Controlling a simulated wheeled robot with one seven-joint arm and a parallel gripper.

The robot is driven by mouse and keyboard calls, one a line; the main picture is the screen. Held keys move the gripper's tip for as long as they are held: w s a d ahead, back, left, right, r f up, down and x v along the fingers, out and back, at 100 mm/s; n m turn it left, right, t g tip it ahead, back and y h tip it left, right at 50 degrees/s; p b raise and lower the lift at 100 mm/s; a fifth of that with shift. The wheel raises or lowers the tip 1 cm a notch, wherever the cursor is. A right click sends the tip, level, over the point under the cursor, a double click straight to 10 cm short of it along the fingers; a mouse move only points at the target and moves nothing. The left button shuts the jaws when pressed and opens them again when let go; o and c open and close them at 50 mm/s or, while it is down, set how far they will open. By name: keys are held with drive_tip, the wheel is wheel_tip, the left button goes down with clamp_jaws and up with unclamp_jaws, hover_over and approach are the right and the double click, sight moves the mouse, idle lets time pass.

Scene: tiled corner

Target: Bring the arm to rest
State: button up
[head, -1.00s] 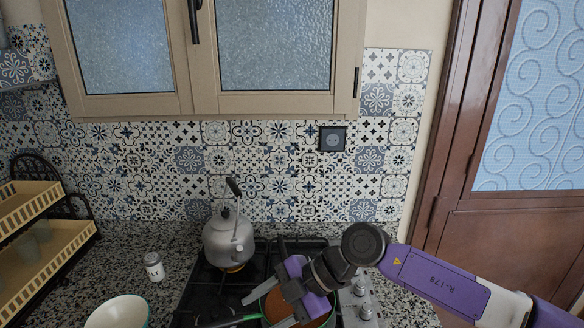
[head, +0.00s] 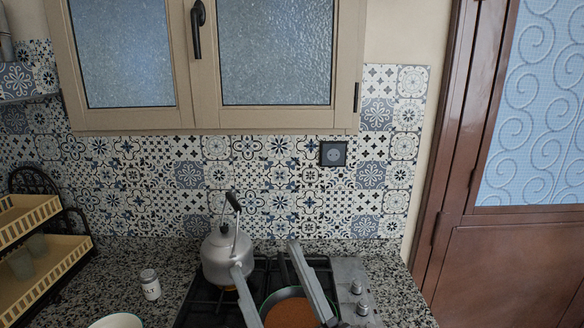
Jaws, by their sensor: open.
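My gripper (head: 266,256) shows at the bottom centre of the head view. Its two grey fingers point up and away from me and stand wide apart, with nothing between them that I can see held. The fingers overlap the stove and the pan in the picture; I cannot tell their height above them. The rest of my arm is out of view below the frame.
A grey kettle (head: 218,262) stands on the black stove (head: 200,305), just behind the left finger. A pan of orange-brown food (head: 290,315) sits in front. A salt jar (head: 150,285), a bowl (head: 116,321) and a two-tier rack (head: 40,265) are left. Granite counter (head: 395,285) is bare right.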

drive_tip(key=s+d+f+m+h+b, duration=0.1)
drive_tip(key=s+d+f+m+h, duration=0.45)
drive_tip(key=d+f+h, duration=0.3)
drive_tip(key=s+d+f+m+h+b, duration=0.1)
drive_tip(key=s+d+f+m+h, duration=0.3)
drive_tip(key=d+f+m+h, duration=0.45)
drive_tip(key=s+d+f+n+g, duration=0.1)
drive_tip(key=s+d+f+g, duration=0.1)
drive_tip(key=s+f, duration=0.5)
drive_tip(key=s+d+f+n+g+b, duration=0.1)
drive_tip(key=s+f+g, duration=0.4)
drive_tip(key=s, duration=0.7)
wheel_tip(320, 180, down, 2)
drive_tip(key=shift+s+d+f+n, duration=0.1)
drive_tip(key=shift+s+d+n, duration=0.15)
drive_tip(key=shift+d+n, duration=0.6)
